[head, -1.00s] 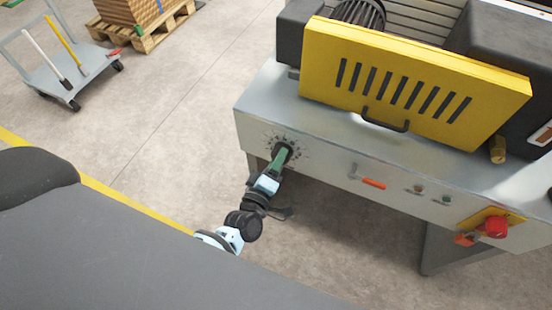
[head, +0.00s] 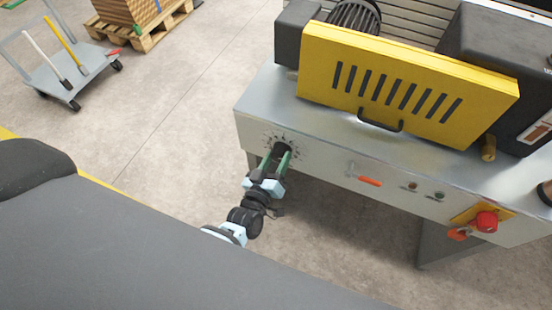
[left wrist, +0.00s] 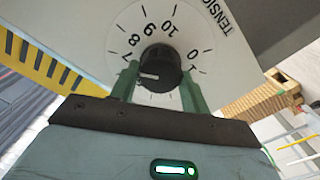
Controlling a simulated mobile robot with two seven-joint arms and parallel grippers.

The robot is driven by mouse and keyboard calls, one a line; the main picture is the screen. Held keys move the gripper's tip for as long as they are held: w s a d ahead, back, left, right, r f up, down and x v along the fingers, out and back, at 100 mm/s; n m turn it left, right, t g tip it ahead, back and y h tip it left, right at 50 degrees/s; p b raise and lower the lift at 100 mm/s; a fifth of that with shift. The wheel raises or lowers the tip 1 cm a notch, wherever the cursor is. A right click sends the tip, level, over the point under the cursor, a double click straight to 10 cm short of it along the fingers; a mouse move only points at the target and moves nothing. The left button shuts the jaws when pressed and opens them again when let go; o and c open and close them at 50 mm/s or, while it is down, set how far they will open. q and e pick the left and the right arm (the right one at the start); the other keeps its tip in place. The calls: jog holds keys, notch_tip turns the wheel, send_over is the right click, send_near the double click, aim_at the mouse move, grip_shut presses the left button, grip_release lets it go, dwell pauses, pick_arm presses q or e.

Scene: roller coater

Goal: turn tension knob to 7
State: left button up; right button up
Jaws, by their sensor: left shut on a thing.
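The black tension knob (left wrist: 160,66) sits on a pale round dial on the front panel of the machine. In the left wrist view the dial numbers 7, 8, 9, 10, 0 and 1 show around it. The knob's white mark points left and slightly down, near the left finger, a little below the 7; the numbers beyond are hidden. My left gripper (head: 276,160) is shut on the knob, its green fingers on either side of it. The knob also shows in the head view (head: 282,147), partly hidden by the fingers. My right gripper is not in view.
The machine's yellow guard (head: 408,82) stands above the panel. To the right on the panel are an orange-handled lever (head: 369,181), small buttons and a red emergency stop (head: 486,221). A cart (head: 68,70) and a pallet (head: 140,30) stand farther off on open floor.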

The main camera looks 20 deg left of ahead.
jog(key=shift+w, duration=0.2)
pick_arm(q)
jog(key=o, duration=1)
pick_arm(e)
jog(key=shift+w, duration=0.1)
pick_arm(q)
jog(key=s, duration=0.8)
jog(key=shift+a+p, duration=0.15)
jog(key=shift+p, duration=0.15)
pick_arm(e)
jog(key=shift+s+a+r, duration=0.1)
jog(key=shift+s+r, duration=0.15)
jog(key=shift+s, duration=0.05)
pick_arm(q)
jog(key=shift+w, duration=0.1)
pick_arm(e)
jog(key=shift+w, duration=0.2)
